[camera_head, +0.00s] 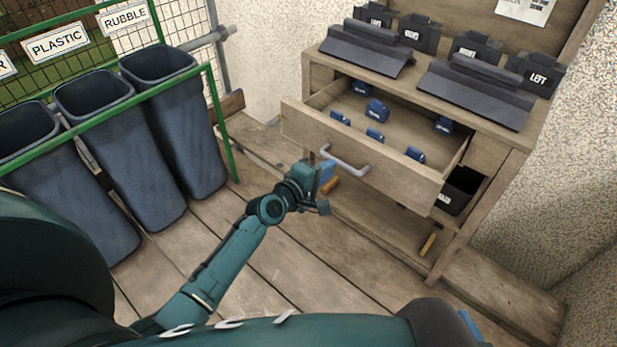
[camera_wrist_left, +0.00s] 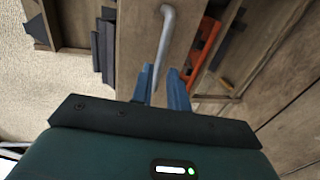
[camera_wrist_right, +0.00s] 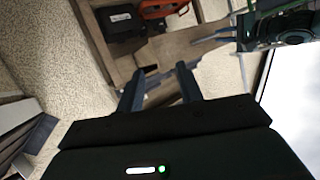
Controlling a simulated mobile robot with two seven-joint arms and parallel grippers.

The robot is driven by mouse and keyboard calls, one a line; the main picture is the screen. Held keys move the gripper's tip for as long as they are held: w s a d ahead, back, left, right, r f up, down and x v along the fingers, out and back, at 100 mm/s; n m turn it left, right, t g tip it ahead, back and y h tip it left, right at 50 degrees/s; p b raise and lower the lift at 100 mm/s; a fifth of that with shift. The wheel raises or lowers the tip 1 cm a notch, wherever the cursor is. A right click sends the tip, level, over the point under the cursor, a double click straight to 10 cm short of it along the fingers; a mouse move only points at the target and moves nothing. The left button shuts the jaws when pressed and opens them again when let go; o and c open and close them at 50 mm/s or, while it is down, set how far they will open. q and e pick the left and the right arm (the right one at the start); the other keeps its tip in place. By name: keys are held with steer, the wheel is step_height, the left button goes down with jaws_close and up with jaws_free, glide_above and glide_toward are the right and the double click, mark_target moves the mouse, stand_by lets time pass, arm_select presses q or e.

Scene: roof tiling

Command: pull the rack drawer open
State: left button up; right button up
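The rack drawer (camera_head: 365,150) is wooden and stands open, its front well out from the cabinet. Several small blue blocks lie inside. Its grey bar handle (camera_head: 346,163) is on the drawer front. My left gripper (camera_head: 325,170) is at the left end of the handle.
Dark roof tiles (camera_head: 476,92) lie on the wooden rack top. A black bin (camera_head: 458,190) sits in the rack beside the drawer. Several blue waste bins (camera_head: 185,125) stand at the left behind a green rail. Plank floor (camera_head: 285,265) lies before the rack.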

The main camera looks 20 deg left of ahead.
arm_select(q)
steer(key=v, duration=0.7)
steer(key=shift+s+p, duration=0.35)
steer(key=shift+s, duration=0.05)
arm_select(e)
steer(key=shift+w+a+f+g, duration=0.1)
steer(key=shift+a+f+g, duration=0.25)
steer(key=shift+a, duration=0.1)
arm_select(q)
steer(key=shift+a, duration=0.1)
arm_select(e)
steer(key=shift+d, duration=0.1)
